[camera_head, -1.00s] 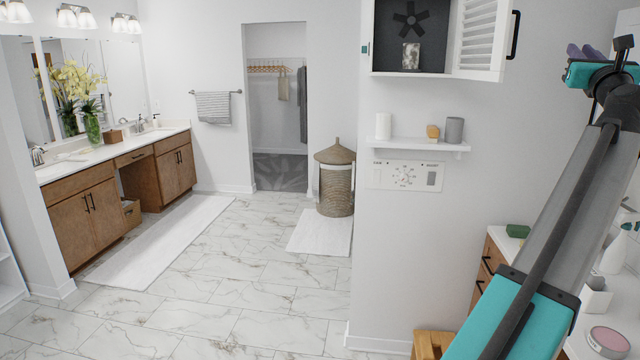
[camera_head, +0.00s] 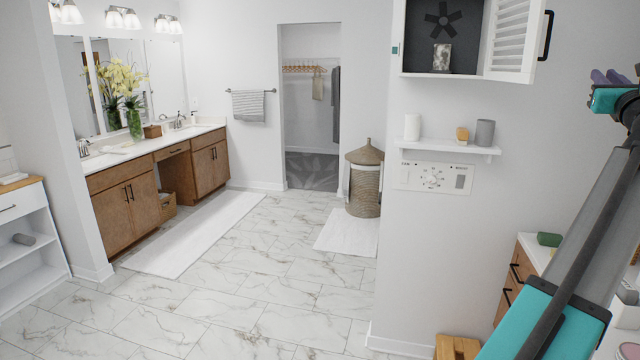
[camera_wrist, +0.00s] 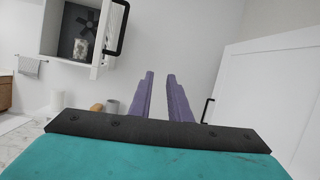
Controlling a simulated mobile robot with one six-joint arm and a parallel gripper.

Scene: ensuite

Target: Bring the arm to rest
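My arm rises along the right side of the head view, grey with teal covers. Nothing shows between the fingers. The fingers point toward bare wall and touch nothing that I can see.
An open wall cabinet (camera_head: 404,40) with its louvred door swung out is left of the gripper. Below it a small shelf (camera_head: 447,147) holds several items. A wooden drawer unit (camera_head: 514,272) stands beneath the arm.

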